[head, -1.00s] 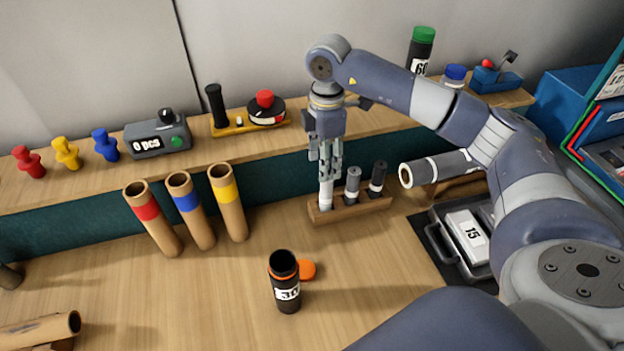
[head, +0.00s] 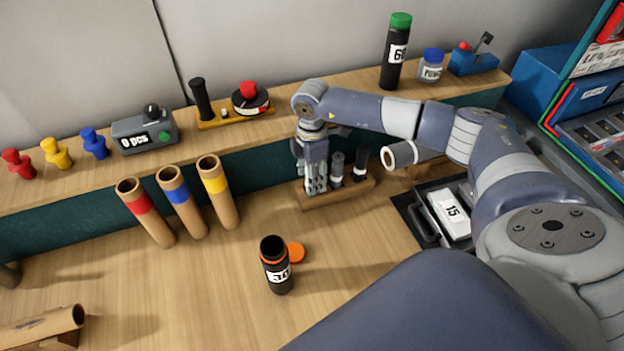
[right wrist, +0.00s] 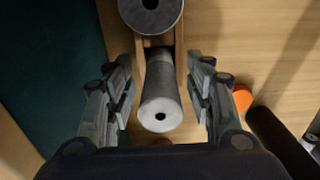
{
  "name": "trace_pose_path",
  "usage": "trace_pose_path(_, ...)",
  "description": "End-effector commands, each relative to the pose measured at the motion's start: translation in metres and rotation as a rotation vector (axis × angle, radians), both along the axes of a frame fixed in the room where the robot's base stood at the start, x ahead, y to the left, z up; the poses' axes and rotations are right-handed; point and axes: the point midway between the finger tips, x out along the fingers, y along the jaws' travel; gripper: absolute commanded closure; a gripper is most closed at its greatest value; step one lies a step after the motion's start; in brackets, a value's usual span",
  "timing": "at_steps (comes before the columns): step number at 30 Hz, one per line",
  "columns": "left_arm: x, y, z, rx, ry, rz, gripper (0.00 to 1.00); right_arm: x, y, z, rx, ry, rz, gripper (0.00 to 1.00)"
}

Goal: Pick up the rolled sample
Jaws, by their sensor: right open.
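A wooden rack (head: 345,192) holds upright rolls at the back of the bench. A grey roll (head: 337,168) stands in its middle, and a darker roll (head: 361,160) stands to its right. My right gripper (head: 317,186) is open and low over the rack's left end, and its fingers hide what stands there. In the right wrist view my open gripper (right wrist: 161,106) has one finger on each side of a grey roll (right wrist: 161,92) with a small dark hole in its end. A gap shows on both sides of it. Another grey roll (right wrist: 150,13) shows at the top.
An open black canister (head: 277,268) with an orange cap (head: 295,252) stands in front. Three banded tubes (head: 185,205) lean at the left of the rack. A horizontal roll (head: 400,154) and a dark tray (head: 425,222) are at the right.

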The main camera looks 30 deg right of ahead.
Motion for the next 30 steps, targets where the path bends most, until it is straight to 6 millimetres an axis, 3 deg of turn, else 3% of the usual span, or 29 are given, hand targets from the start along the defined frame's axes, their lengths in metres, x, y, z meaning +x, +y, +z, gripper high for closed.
trace_pose_path(4, -0.003, 0.0, -0.001, 0.001, 0.006, 0.0, 0.37, 0.0, 0.0, 0.0, 0.0, 0.0, 0.0, 0.53)
trace_pose_path(10, -0.008, 0.001, -0.001, 0.002, 0.013, 0.0, 0.37, 0.0, 0.0, 0.0, 0.0, 0.0, 0.0, 0.98)
trace_pose_path(22, -0.01, 0.001, -0.004, 0.002, 0.016, 0.0, 0.37, 0.001, 0.0, 0.006, 0.0, -0.002, 0.0, 0.99)
trace_pose_path(30, -0.009, 0.001, -0.02, 0.002, 0.015, 0.0, 0.37, 0.001, 0.0, 0.054, 0.0, -0.006, 0.001, 0.99)
